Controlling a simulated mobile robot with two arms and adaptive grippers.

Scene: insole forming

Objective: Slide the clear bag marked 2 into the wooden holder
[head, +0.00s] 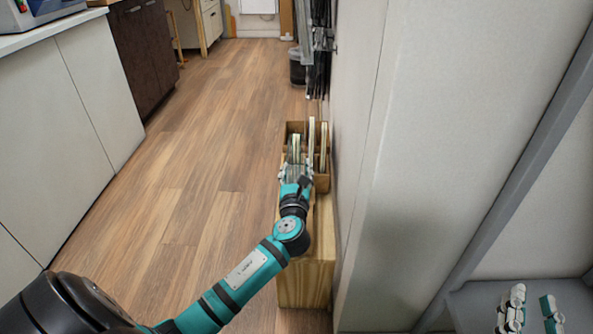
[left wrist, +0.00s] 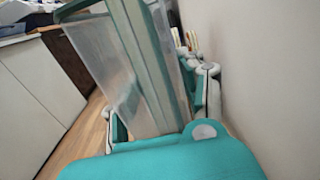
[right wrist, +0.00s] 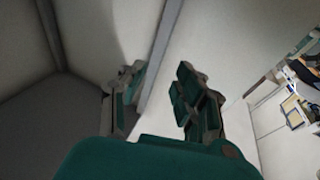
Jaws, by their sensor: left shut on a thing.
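My left gripper (head: 293,174) is shut on a clear bag (left wrist: 130,75) with green edges, which fills much of the left wrist view and stands tilted between the fingers. The bag's mark cannot be read. In the head view the gripper is at the near side of the wooden holder (head: 322,184); the held bag (head: 294,148) seems to stand over its left part. Whether its lower edge is inside a slot is hidden. My right gripper (head: 529,312) is open and empty at the lower right, apart from the holder; it also shows in the right wrist view (right wrist: 158,95).
Other thin upright bags (head: 311,138) stand in the holder's right part. The holder is on a wooden stand (head: 304,282) close against a pale wall (head: 353,150). Cabinets (head: 75,120) line the left. The wooden floor (head: 205,140) between is clear; a dark bin (head: 297,66) is farther back.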

